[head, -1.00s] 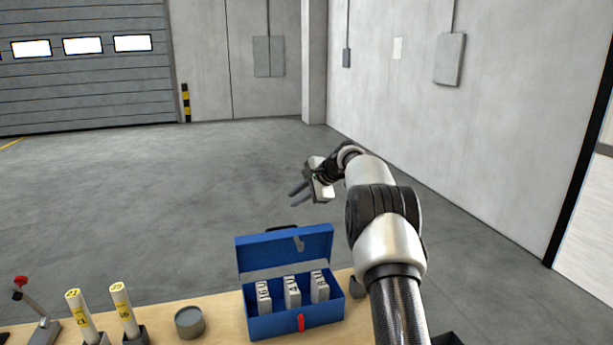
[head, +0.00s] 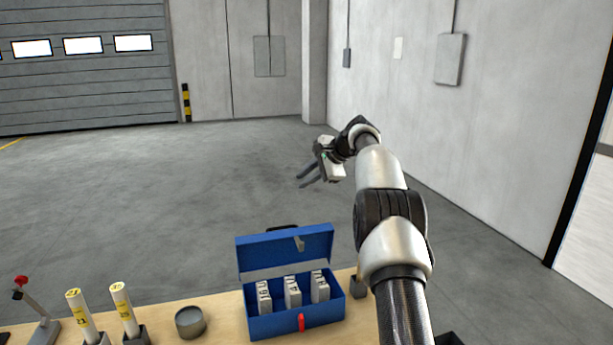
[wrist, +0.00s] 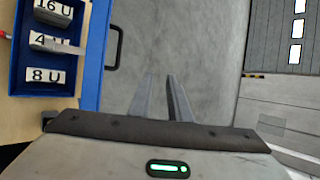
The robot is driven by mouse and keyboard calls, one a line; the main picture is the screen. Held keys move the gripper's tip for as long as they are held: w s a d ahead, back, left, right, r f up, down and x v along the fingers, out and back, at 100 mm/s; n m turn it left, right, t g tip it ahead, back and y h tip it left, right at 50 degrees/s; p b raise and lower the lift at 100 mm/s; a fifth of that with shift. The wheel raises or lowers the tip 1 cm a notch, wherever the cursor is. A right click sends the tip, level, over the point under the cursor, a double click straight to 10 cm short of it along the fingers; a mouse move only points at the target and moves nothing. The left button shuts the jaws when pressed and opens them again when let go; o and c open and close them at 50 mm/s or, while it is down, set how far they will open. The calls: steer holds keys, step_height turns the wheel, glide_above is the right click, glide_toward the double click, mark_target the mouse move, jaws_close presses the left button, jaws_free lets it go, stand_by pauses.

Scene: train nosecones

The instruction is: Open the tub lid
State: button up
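A small round grey tub (head: 190,322) stands on the wooden bench to the left of the blue box. Its top looks flat and grey, and I cannot tell whether that is a lid or the inside. A blue box (head: 292,322) on the bench has its hinged lid (head: 285,250) raised. It holds several numbered grey blocks, which also show in the wrist view (wrist: 47,75). My gripper (head: 302,183) is up in the air beyond the bench, above and behind the box. Its two fingers (wrist: 160,78) are apart with nothing between them. The tub is not in the wrist view.
Two white yellow-labelled cylinders (head: 122,302) stand in dark holders left of the tub. A red-topped lever stand (head: 42,315) is at the far left. A small dark object (head: 359,287) lies right of the box. The floor beyond the bench is clear.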

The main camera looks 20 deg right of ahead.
steer(key=shift+s+d+r, duration=0.1)
steer(key=shift+d+r, duration=0.15)
steer(key=shift+r, duration=0.25)
steer(key=b+v, duration=0.1)
steer(key=v, duration=1.6)
steer(key=shift+s+r+b, duration=0.2)
steer(key=shift+b, duration=0.15)
